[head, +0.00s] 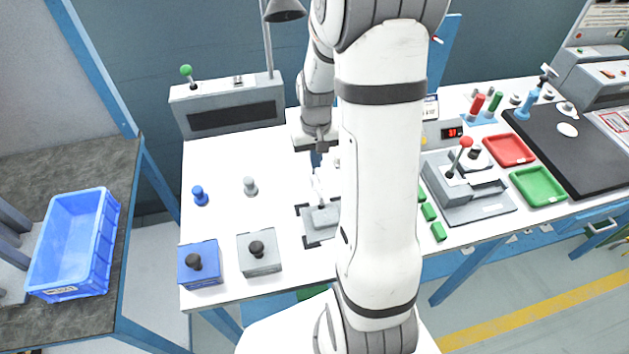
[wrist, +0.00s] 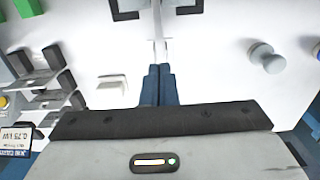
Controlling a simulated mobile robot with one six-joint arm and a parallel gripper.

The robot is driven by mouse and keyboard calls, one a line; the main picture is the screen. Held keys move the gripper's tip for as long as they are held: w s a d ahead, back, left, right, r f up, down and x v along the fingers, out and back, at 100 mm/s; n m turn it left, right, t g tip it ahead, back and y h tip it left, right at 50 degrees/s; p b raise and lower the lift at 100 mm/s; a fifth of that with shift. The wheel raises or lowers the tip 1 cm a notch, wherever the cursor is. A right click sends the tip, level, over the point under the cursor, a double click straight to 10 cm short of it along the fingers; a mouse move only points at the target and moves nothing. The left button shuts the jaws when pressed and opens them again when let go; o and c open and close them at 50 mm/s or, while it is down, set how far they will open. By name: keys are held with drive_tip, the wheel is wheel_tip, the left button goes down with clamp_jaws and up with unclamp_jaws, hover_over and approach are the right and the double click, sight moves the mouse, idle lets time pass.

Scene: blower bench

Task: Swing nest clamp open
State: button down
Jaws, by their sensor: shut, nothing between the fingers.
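The nest (head: 320,218) is a grey block between black corner marks on the white bench, partly hidden by my arm in the head view. A slim white piece (head: 318,188), which looks like the nest clamp's lever, stands up from it. In the wrist view this pale lever (wrist: 158,30) lies just beyond my fingertips, in line with them. My gripper (head: 316,160) points down behind the nest. Its blue fingers (wrist: 158,69) are together and hold nothing. Whether the fingertips touch the lever, I cannot tell.
A grey knob (head: 250,186) and a blue knob (head: 200,195) stand left of the nest. A grey box (head: 260,254) and a blue box (head: 199,265) sit at the front edge. Black slotted holders (wrist: 50,75) stand on the other side. Bare bench lies behind the knobs.

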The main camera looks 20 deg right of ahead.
drive_tip(key=shift+w+d, duration=0.15)
drive_tip(key=shift+w, duration=0.55)
drive_tip(key=shift+w+d, duration=0.1)
drive_tip(key=shift+w, duration=0.85)
drive_tip(key=shift+w+d, duration=0.15)
drive_tip(key=shift+w, duration=0.3)
drive_tip(key=shift+w+f, duration=0.1)
drive_tip(key=shift+w, duration=0.05)
wheel_tip(320, 180, up, 9)
drive_tip(key=w+p, duration=0.2)
drive_tip(key=p, duration=0.3)
drive_tip(key=shift+w+d+f+p, duration=0.15)
drive_tip(key=shift+d+p, duration=0.1)
drive_tip(key=shift+p, duration=0.1)
idle(0.7)
idle(0.4)
